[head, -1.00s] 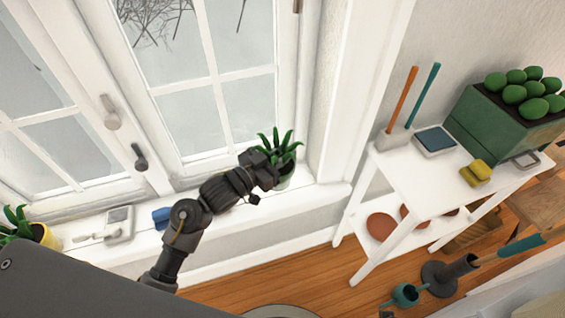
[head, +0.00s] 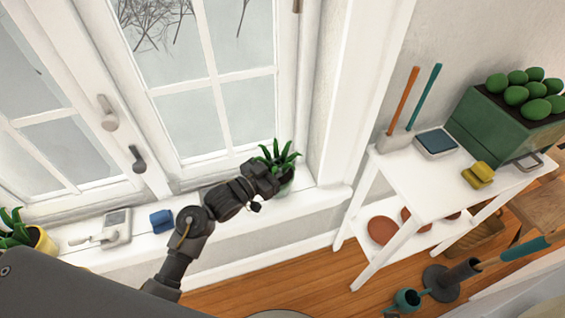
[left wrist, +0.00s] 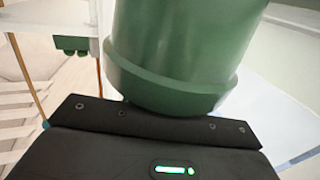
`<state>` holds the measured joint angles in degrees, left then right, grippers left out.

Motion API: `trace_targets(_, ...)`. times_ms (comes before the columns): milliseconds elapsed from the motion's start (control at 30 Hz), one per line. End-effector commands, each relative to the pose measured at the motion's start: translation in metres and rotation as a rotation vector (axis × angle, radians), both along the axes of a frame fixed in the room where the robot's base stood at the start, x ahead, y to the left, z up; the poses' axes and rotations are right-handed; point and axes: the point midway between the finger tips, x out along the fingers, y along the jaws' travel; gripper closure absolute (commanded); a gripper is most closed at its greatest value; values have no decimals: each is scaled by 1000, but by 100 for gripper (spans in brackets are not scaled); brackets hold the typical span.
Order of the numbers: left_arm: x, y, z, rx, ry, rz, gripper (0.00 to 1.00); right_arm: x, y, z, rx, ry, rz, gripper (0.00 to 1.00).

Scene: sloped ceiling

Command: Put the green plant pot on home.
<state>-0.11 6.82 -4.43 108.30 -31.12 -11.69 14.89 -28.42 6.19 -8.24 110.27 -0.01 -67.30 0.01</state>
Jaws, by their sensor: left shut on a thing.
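The green plant pot (head: 287,184) holds a spiky green plant and is at the right end of the white windowsill, near the window corner. My left gripper (head: 266,180) is shut on it from the left and hides part of it. I cannot tell whether the pot touches the sill. In the left wrist view the green pot (left wrist: 180,50) fills the upper middle, close above the dark gripper body. The fingertips are hidden there. I see nothing marked as home. My right gripper is not in view.
A white shelf table (head: 410,180) at right bears a green planter (head: 495,130) and a yellow sponge (head: 478,174). A watering can (head: 408,299) is on the floor.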

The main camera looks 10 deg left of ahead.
Motion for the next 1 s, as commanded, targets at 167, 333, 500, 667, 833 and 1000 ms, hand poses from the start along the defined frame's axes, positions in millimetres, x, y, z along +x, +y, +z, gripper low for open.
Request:
trace_targets(167, 0, 0, -2, 1, 1, 0, 65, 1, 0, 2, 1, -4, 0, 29)
trace_targets(333, 0, 0, -2, 1, 1, 0, 59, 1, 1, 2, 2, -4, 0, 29)
trace_targets(500, 0, 0, 0, 0, 0, 0, 59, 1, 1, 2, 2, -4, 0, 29)
trace_targets(667, -11, 9, 1, 3, 1, 2, 59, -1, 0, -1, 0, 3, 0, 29)
trace_targets(833, -40, 28, 0, 5, 3, 0, 59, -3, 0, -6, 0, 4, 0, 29)
trace_targets(1000, -69, 48, 0, 4, 4, -1, 59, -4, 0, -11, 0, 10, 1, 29)
